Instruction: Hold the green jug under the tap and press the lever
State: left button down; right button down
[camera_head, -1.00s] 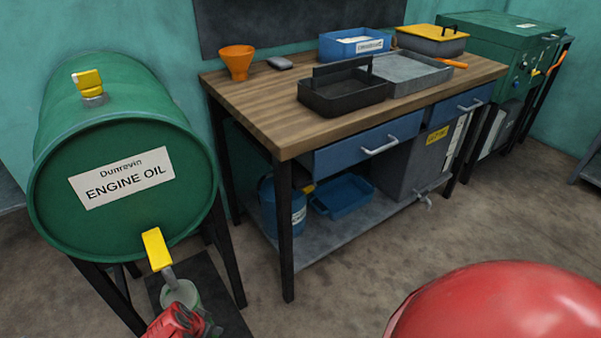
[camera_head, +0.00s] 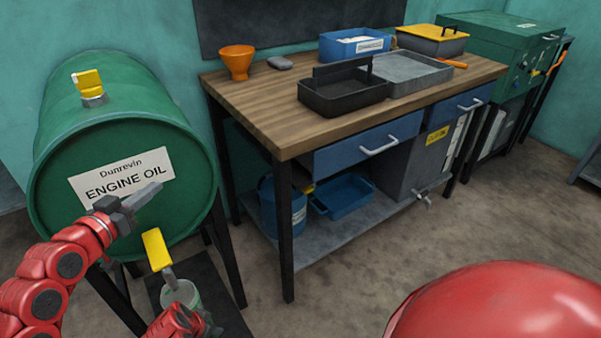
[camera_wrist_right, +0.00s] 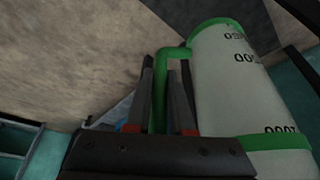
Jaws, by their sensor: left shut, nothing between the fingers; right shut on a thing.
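A green engine oil drum (camera_head: 110,135) lies on its side on a stand at the left. A tap with a yellow lever (camera_head: 157,249) is on the lower front of the drum. The jug (camera_head: 182,297) is directly below the tap; in the right wrist view the jug (camera_wrist_right: 235,85) is pale with green rims, a green handle and printed scale marks. My right gripper (camera_wrist_right: 165,95) is shut on the jug's handle. My left gripper (camera_head: 148,194) is shut and empty, in front of the drum's label, above and left of the lever. The jug's inside is mostly hidden.
A workbench (camera_head: 250,108) stands to the right, with an orange funnel (camera_head: 237,62), a black tray (camera_head: 342,95) and a blue bin (camera_head: 354,43) on top. A dark mat (camera_head: 215,310) lies under the drum. Open floor is in front of the bench.

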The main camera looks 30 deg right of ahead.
pick_arm(q)
jog(key=s+a+f+m+g+y, duration=0.1)
jog(key=s+g, duration=0.1)
jog(key=s+a+f+m+g+y, duration=0.1)
jog(key=s+f+y, duration=0.1)
jog(key=s+a+f+m+g+y, duration=0.1)
jog(key=s+f+g, duration=0.1)
jog(key=shift+a+g, duration=0.3)
jog(key=shift+w+f, duration=0.1)
jog(key=shift+f, duration=1.5)
jog(key=shift+f, duration=0.1)
dwell(1.1)
